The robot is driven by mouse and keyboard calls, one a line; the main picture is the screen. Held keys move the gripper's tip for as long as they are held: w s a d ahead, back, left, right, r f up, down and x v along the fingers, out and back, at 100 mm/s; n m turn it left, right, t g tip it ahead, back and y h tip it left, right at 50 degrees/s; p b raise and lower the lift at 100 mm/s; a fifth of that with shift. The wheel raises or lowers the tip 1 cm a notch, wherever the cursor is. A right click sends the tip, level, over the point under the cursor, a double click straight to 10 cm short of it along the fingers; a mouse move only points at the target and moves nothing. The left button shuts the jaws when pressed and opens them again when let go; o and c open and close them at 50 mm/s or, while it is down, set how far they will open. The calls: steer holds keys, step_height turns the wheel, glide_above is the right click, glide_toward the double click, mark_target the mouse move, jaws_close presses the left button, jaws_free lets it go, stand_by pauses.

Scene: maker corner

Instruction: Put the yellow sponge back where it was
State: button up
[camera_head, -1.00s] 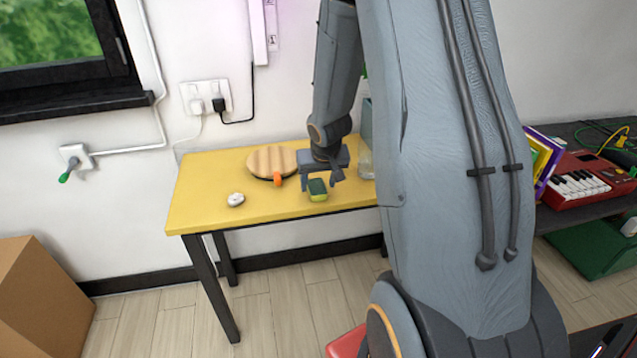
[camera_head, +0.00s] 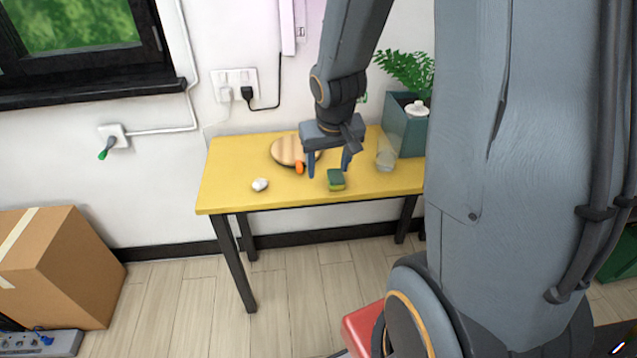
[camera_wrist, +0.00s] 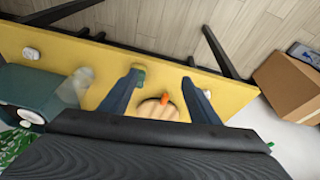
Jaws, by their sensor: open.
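The yellow sponge (camera_head: 336,184) with a dark green top lies on the yellow table (camera_head: 225,190), near its front edge. My gripper (camera_head: 329,168) is open and empty, just above and behind the sponge, with its fingers pointing down. In the wrist view the sponge (camera_wrist: 138,70) shows beyond the tip of the left finger and is partly hidden by it. The gripper's two fingers (camera_wrist: 168,83) are wide apart there, with nothing held between them.
A round wooden board (camera_head: 287,151) with an orange item (camera_head: 299,167) lies behind left. A small white object (camera_head: 260,185) is left. A clear glass (camera_head: 386,160) and a teal planter (camera_head: 404,133) stand right. Bare table lies between the white object and sponge.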

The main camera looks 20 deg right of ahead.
steer(key=s+a+r+n+g+y, duration=0.1)
steer(key=s+a+r, duration=0.2)
steer(key=s+a, duration=0.5)
steer(key=shift+s+r+n, duration=0.35)
steer(key=shift+s+n, duration=0.05)
steer(key=shift+s, duration=0.7)
steer(key=shift+a, duration=0.1)
